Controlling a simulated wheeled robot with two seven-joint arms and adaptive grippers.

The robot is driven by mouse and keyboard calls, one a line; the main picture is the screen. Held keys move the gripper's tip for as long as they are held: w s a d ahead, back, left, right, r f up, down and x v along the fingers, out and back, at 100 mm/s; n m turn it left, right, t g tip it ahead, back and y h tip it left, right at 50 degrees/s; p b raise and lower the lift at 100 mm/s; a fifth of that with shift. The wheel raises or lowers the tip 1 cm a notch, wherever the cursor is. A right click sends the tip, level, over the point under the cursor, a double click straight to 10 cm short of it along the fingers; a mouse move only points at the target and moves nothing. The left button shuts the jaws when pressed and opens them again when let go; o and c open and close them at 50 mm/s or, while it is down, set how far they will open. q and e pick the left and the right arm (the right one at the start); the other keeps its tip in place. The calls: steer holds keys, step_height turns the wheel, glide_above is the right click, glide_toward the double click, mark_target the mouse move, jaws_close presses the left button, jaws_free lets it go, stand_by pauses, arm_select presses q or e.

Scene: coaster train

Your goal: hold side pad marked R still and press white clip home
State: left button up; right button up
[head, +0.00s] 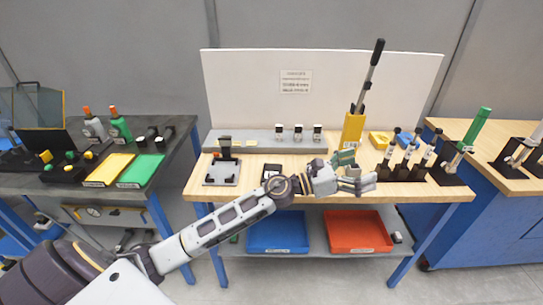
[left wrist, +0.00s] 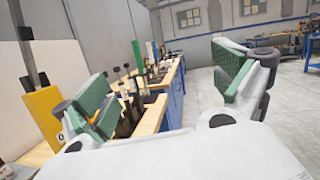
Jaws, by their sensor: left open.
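My left gripper (head: 358,171) is open and empty over the right front part of the wooden bench (head: 418,193). Its two green-padded fingers stand wide apart in the left wrist view (left wrist: 165,85), with nothing between them. I cannot make out a side pad marked R or a white clip. A grey fixture plate with a dark upright (head: 222,172) stands at the bench's left. A small dark block (head: 271,171) lies left of my gripper. Three small white-and-dark pieces (head: 298,132) stand on the grey rear ledge. My right gripper is not in view.
A yellow lever press (head: 352,130) stands close behind my left gripper; it also shows in the left wrist view (left wrist: 45,115). Several dark-based clamps (head: 410,160) stand to the right. Blue (head: 277,232) and red (head: 357,231) trays sit on the lower shelf.

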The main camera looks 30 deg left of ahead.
arm_select(q)
step_height(320, 180, down, 2)
steer(key=s+d+m+g, duration=0.1)
steer(key=d+m+g, duration=0.1)
steer(key=m+g, duration=0.45)
steer(key=m+g+y, duration=0.2)
steer(key=m+y, duration=1.3)
steer(key=y, duration=0.3)
glide_toward(272, 172)
step_height(272, 172, up, 3)
steer(key=shift+s+d+r, duration=0.1)
steer(key=shift+s+d, duration=0.2)
steer(key=shift+s, duration=0.2)
steer(key=shift+g, duration=0.25)
steer(key=shift+x, duration=6.9)
